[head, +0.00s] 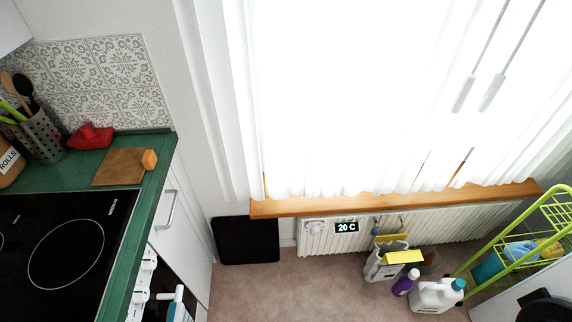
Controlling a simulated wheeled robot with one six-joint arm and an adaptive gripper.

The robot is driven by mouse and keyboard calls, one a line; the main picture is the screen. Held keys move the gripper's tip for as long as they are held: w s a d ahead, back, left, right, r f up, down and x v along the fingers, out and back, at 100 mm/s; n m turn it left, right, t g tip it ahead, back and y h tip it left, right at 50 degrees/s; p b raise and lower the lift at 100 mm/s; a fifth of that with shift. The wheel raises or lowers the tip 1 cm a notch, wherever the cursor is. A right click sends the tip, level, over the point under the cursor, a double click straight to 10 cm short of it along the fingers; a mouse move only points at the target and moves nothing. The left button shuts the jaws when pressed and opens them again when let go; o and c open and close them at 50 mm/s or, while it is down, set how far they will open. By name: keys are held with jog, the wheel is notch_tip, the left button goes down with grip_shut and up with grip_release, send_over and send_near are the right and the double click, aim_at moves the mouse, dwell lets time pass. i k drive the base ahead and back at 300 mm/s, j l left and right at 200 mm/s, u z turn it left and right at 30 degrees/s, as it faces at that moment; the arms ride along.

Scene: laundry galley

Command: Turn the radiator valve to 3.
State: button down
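The white radiator (440,222) runs low along the wall under the wooden window sill. A small white rounded part, which looks like the radiator valve (316,228), sits at its upper left end, just below the sill. Its numbers and pointer are too small to read.
A black mat or panel (246,240) is left of the radiator. A bag or box (384,266), a purple bottle (405,284) and a white jug (437,295) stand before the radiator. A green rack (500,240) is at right, the counter (85,165) at left. Floor (290,290) between is clear.

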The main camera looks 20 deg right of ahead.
aim_at(315, 230)
jog(key=i+l, duration=0.75)
jog(key=l, duration=0.1)
